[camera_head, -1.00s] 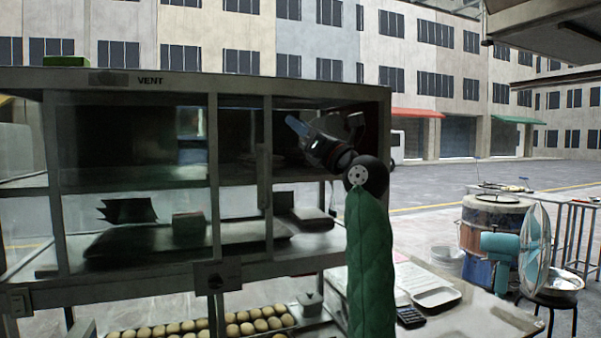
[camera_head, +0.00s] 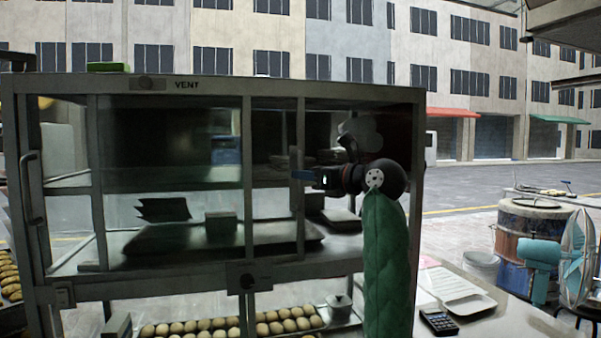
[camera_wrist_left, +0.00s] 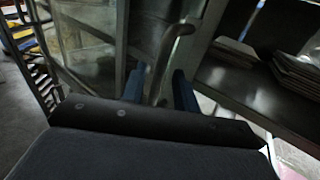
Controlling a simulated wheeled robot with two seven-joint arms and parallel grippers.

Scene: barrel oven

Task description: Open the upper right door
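The upper cabinet (camera_head: 200,272), marked VENT, has a dark frame and glass panes. A slim upright door handle (camera_head: 296,185) shows on its right part; I cannot make out the upper right door's exact edges. My left gripper (camera_head: 302,175), on a green-sleeved arm, points left at this handle. In the left wrist view, the gripper's two blue fingers (camera_wrist_left: 159,88) stand apart with the curved handle (camera_wrist_left: 160,60) between them. I see gaps beside the handle, so it does not look clamped. My right gripper is not in view.
Trays and dark boxes (camera_head: 221,224) sit inside the cabinet. Rows of buns (camera_head: 190,327) lie below it. Another upright handle (camera_head: 30,188) is at the far left. A counter with a calculator (camera_head: 439,322), a drum (camera_head: 530,235) and a fan (camera_head: 579,258) stand to the right.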

